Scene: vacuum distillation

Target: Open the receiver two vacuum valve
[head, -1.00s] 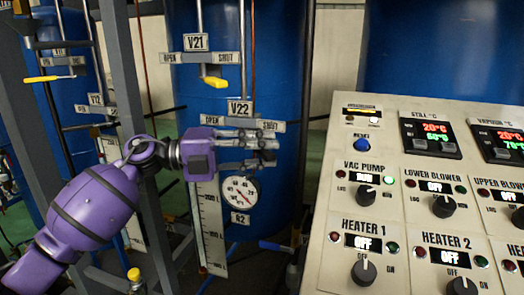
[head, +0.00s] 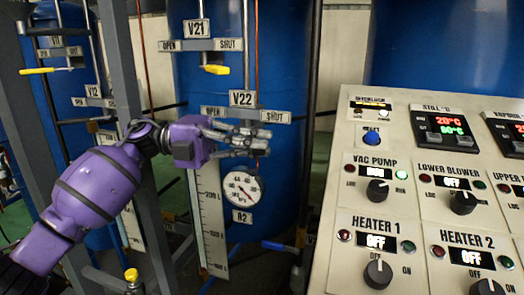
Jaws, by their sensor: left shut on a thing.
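The receiver two vacuum valve shows as the tag V22 (head: 242,98) on a pipe in front of a blue vessel, with an OPEN plate (head: 213,112) at its left and a SHUT plate (head: 275,117) at its right. My left gripper (head: 246,139) is just below the tag, its fingers pointing right and slightly down. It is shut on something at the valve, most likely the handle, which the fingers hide. Which way the handle points cannot be told. A round gauge (head: 241,188) marked R2 hangs just below the fingers. My right gripper is not in view.
Valve V21 (head: 196,28) is above, its yellow handle (head: 215,69) pointing right. A grey frame post (head: 124,75) stands by my left arm. A level scale (head: 209,225) hangs below the gripper. The control panel (head: 345,225) fills the right side.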

